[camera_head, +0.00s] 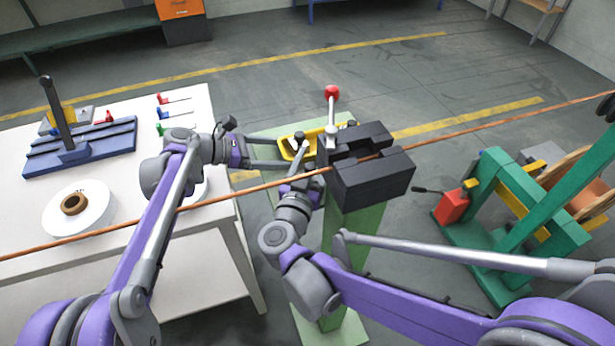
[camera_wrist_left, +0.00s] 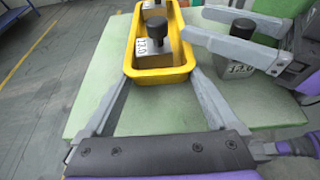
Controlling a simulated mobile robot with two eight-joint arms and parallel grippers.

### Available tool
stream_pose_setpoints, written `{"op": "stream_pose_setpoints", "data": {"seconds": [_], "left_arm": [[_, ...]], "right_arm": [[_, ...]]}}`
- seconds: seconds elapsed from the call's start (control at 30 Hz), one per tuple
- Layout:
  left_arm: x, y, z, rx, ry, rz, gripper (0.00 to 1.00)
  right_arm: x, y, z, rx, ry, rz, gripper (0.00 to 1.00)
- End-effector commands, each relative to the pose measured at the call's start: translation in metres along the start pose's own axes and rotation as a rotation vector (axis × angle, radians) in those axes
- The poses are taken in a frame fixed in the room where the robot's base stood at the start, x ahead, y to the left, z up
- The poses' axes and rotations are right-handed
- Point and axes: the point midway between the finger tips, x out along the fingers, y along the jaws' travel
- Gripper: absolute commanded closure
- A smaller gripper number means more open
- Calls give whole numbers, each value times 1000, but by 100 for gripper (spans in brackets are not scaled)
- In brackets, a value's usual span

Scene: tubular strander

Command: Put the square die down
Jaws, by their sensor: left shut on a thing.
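A yellow tray (camera_wrist_left: 158,72) sits on a light green top (camera_wrist_left: 95,75). Metal dies with black knobs stand in it; the nearer tray die (camera_wrist_left: 151,62) shows clearly. My left gripper (camera_wrist_left: 161,75) has its fingers at the tray's near end and is shut on the tray; in the head view it reaches the tray (camera_head: 289,151) from the left. Another die (camera_wrist_left: 238,69), with a number label and black knob, is at the right, low over or on the green top. My right gripper (camera_wrist_left: 193,24) has fingers on either side of its knob; whether they press it is unclear.
A black split block (camera_head: 372,187) stands on a green post beside the tray, with a red-knobbed lever (camera_head: 332,93). A copper strand (camera_head: 270,184) crosses the scene at block height. A white table (camera_head: 205,235) stands left, a green frame (camera_head: 525,200) right.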

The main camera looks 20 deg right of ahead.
Motion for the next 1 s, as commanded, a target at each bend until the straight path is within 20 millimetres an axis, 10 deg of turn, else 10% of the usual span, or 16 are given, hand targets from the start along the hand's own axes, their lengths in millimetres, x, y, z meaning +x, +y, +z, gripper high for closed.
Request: {"op": "stream_pose_setpoints", "data": {"seconds": [0.17, 0.53, 1.0], "left_arm": [[0, 0, 0, 0, -1, 1, 67], [0, 0, 0, 0, -1, 1, 67], [0, 0, 0, 0, -1, 1, 67]], "right_arm": [[0, 0, 0, 0, 0, 0, 34], [0, 0, 0, 0, 0, 0, 99], [0, 0, 0, 0, 0, 0, 100]]}}
